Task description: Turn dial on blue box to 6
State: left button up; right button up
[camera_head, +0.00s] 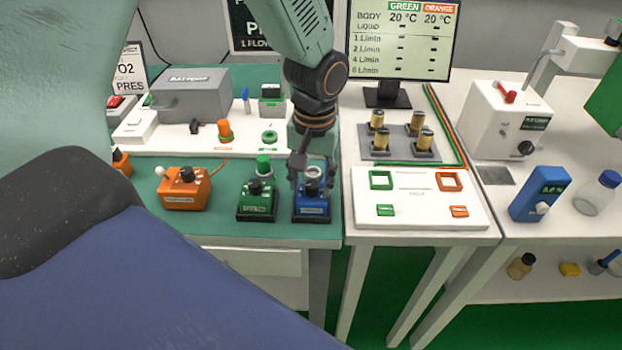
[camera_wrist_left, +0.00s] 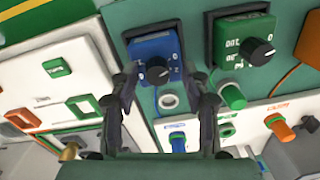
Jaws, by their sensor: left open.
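The blue box (camera_head: 312,207) stands at the front right of the green table top in the head view. In the left wrist view the blue box (camera_wrist_left: 148,47) carries a black dial (camera_wrist_left: 157,71); small markings around it are too small to read. My left gripper (camera_head: 306,172) points down over this box in the head view. In the left wrist view its open fingers (camera_wrist_left: 161,80) stand on either side of the dial, with gaps visible. I cannot tell their height above it. My right gripper is not in view.
A green box (camera_head: 257,207) with a black dial stands close beside the blue box, and an orange box (camera_head: 183,190) is farther left. Another blue box (camera_head: 537,195) with a white knob stands on the right table.

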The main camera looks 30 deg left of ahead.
pick_arm(q)
jog(key=shift+d+r, duration=0.1)
jog(key=shift+d, duration=0.25)
jog(key=shift+a, duration=0.3)
jog(key=c, duration=0.4)
jog(key=shift+d, duration=0.2)
jog(key=c, duration=0.5)
grip_shut()
jog(key=shift+a, duration=0.15)
